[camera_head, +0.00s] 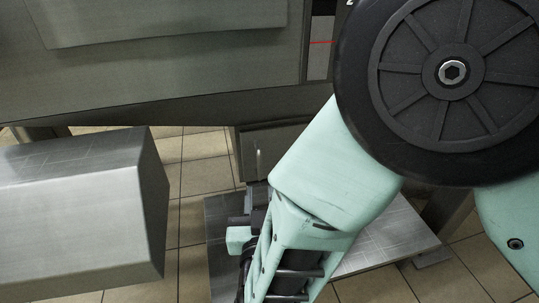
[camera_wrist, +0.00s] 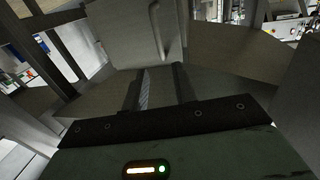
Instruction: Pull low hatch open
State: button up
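The low hatch (camera_head: 277,138) is a small grey metal panel low under the large steel machine in the head view. A thin upright handle (camera_head: 259,160) stands out from it. In the wrist view the hatch (camera_wrist: 115,40) fills the upper middle, with its pale curved handle (camera_wrist: 157,30) near its right side. My gripper (camera_wrist: 160,88) has its two dark fingers apart, with nothing between them. The handle lies ahead of the fingertips and looks apart from them. In the head view my arm hides much of the gripper and the hatch's right side.
A steel box-shaped body (camera_head: 75,215) stands at the left of the head view. A flat metal plate (camera_head: 385,240) lies low beneath my arm. The steel machine (camera_head: 150,60) overhangs the hatch. Tiled floor (camera_head: 198,170) shows between the box and the plate.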

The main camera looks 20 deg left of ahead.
aim_at(260, 162)
jog(key=b+x, duration=0.3)
jog(key=x, duration=0.6)
jog(key=shift+w+a+f+b, duration=0.15)
jog(key=shift+w+b, duration=0.15)
jog(key=shift+w, duration=0.05)
jog(key=shift+x, duration=0.8)
jog(key=shift+s, duration=0.1)
grip_shut()
